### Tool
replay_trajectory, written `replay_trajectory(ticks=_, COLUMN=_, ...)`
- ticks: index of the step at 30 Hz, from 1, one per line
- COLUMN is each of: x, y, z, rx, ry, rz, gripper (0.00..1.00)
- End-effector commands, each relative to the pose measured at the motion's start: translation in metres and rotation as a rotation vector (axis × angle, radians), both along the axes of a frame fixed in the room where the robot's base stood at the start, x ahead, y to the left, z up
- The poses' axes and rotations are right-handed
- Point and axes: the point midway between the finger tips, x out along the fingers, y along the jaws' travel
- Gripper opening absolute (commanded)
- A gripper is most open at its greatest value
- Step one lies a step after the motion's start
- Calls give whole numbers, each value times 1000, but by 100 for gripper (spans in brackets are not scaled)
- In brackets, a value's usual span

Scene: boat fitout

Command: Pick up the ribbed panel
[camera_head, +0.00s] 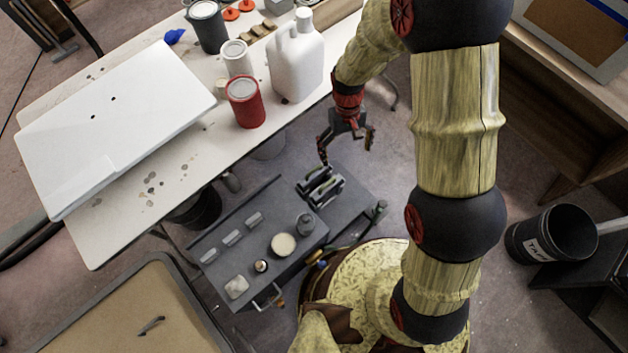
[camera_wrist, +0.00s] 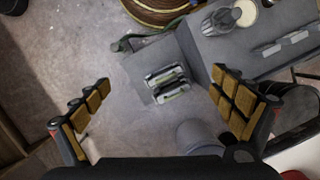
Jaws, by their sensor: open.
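A large white flat panel (camera_head: 125,115) lies on the white table (camera_head: 85,240) in the head view. I cannot make out ribs on its face, and no other clearly ribbed panel shows. My gripper (camera_head: 346,154) is open and empty. It hangs to the right of the table, well apart from the panel, above a grey cart (camera_head: 262,205). In the wrist view my gripper (camera_wrist: 162,80) has its fingers spread wide. Between them, farther below, are two grey handled pieces (camera_wrist: 167,84) on the cart's end; they also show in the head view (camera_head: 320,187).
A white jug (camera_head: 297,65), a red can (camera_head: 245,103), a white can (camera_head: 236,58) and a dark can (camera_head: 207,25) stand right of the panel. A black bucket (camera_head: 560,235) is at the right. The cart holds several small items. Bare floor shows around the cart.

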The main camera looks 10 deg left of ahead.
Motion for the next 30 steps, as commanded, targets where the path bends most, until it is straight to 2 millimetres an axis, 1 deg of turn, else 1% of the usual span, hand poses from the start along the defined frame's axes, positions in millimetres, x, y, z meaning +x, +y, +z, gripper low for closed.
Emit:
replay_trajectory(ticks=1, x=0, y=6, z=-23, rx=-6, ry=19, rz=19, gripper=96)
replay_trajectory(ticks=8, x=6, y=29, z=-117, rx=-7, ry=53, rz=101, gripper=96)
replay_trajectory(ticks=9, x=6, y=33, z=-134, rx=-7, ry=57, rz=117, gripper=96)
replay_trajectory(ticks=11, x=6, y=38, z=-161, rx=-4, ry=60, rz=141, gripper=96)
replay_trajectory(ticks=12, x=7, y=42, z=-178, rx=-1, ry=58, rz=156, gripper=96)
replay_trajectory(ticks=16, x=11, y=54, z=-236, rx=15, ry=43, rz=211, gripper=96)
replay_trajectory(ticks=18, x=16, y=61, z=-264, rx=28, ry=23, rz=242, gripper=96)
replay_trajectory(ticks=19, x=20, y=64, z=-275, rx=35, ry=11, rz=254, gripper=96)
replay_trajectory(ticks=21, x=33, y=74, z=-298, rx=55, ry=-28, rz=287, gripper=96)
replay_trajectory(ticks=23, x=50, y=84, z=-313, rx=77, ry=-77, rz=319, gripper=96)
replay_trajectory(ticks=24, x=66, y=93, z=-318, rx=97, ry=-121, rz=343, gripper=96)
replay_trajectory(ticks=26, x=84, y=102, z=-319, rx=116, ry=-171, rz=371, gripper=96)
replay_trajectory(ticks=27, x=92, y=105, z=-319, rx=125, ry=-192, rz=385, gripper=96)
replay_trajectory(ticks=30, x=98, y=109, z=-324, rx=134, ry=-214, rz=410, gripper=96)
